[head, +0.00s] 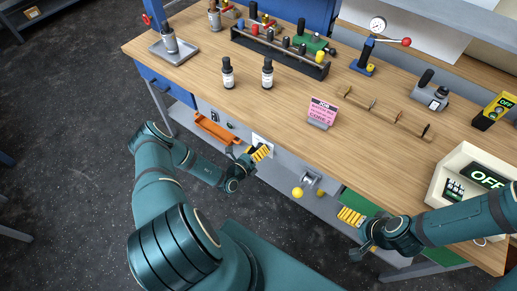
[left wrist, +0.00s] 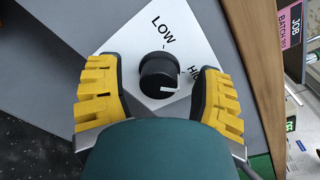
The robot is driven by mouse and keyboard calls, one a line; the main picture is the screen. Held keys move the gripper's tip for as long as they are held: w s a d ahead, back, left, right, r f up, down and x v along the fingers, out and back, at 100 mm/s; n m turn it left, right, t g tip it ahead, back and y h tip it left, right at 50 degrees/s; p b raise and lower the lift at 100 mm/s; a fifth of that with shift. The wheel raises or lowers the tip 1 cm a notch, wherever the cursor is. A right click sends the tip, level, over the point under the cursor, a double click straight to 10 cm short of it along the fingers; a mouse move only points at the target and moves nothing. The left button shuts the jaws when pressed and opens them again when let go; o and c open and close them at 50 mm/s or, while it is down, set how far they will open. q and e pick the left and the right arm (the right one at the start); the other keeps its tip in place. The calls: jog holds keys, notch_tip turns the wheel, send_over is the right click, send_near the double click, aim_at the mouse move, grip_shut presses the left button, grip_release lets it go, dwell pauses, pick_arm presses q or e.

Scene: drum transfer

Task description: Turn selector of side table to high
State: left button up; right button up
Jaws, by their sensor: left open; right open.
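The selector is a black round knob (left wrist: 158,76) on a white plate (left wrist: 120,45) marked LOW at the top and HIGH, partly hidden, on the right. A white mark shows on the knob's lower right side. The white plate also shows in the head view (head: 263,140) on the front of the wooden table (head: 190,92). My left gripper (head: 259,153) is open in front of this plate. In the left wrist view its yellow-padded fingers lie on either side of the knob, with gaps visible. My right gripper (head: 352,217) is open and empty near the table's front edge.
An orange tray (head: 213,129) sits left of the plate below the tabletop. A yellow ball-ended lever (head: 298,192) is on the front to the right. A white box with an OFF display (head: 484,177) is at right.

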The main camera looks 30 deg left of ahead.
pick_arm(q)
jog(key=s+a, duration=0.1)
jog(key=s, duration=1.1)
jog(key=shift+r, duration=0.3)
jog(key=shift+w, duration=0.1)
